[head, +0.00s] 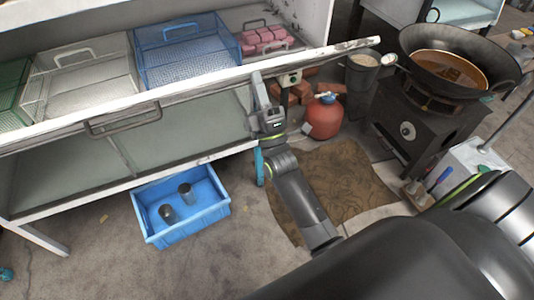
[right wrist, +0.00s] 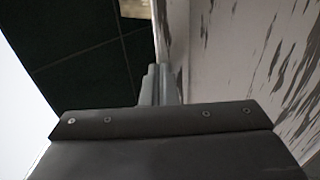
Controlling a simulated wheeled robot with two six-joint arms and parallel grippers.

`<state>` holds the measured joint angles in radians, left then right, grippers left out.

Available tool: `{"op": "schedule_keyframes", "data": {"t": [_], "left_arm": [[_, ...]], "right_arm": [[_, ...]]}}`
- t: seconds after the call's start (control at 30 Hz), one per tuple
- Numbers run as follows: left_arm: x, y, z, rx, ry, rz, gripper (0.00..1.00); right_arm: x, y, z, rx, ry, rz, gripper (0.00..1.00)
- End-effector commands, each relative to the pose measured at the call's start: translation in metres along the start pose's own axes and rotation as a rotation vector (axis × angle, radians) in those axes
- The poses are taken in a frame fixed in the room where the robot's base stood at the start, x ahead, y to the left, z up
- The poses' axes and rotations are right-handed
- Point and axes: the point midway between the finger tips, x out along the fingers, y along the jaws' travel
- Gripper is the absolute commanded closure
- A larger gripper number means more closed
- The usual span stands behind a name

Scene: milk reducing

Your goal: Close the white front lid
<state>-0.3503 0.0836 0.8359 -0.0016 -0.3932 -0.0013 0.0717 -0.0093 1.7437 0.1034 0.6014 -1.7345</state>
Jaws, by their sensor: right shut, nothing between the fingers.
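The white front lid (head: 215,80) of the cabinet is a long, worn white panel running across the head view, with a grey handle (head: 122,119) at its left part. It stands out in front of the shelf, leaving the baskets behind it exposed. My right gripper (head: 256,82) points up at the lid's lower edge, right of the handle. It is shut and empty. In the right wrist view the closed fingers (right wrist: 160,85) are close beside a chipped white surface (right wrist: 245,50); I cannot tell if they touch it. My left gripper is not in view.
The shelf holds a blue wire basket (head: 187,62), a white basket (head: 85,75) and pink packs (head: 262,38). A blue crate (head: 215,210) with two dark cans stands on the floor below. A red gas bottle (head: 323,117) and a wok stove (head: 415,125) stand at the right.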

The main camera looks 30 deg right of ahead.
Motion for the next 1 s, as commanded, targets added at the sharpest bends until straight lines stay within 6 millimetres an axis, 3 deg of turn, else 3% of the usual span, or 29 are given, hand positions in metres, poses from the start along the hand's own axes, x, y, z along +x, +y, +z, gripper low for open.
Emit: {"op": "schedule_keyframes", "data": {"t": [0.67,1.0], "left_arm": [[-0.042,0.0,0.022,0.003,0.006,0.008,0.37],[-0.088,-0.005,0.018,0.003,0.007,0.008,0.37]], "right_arm": [[0.042,0.008,0.0,0.001,0.0,-0.11,1.0],[0.072,0.009,0.0,0.001,0.001,-0.202,1.0]]}}
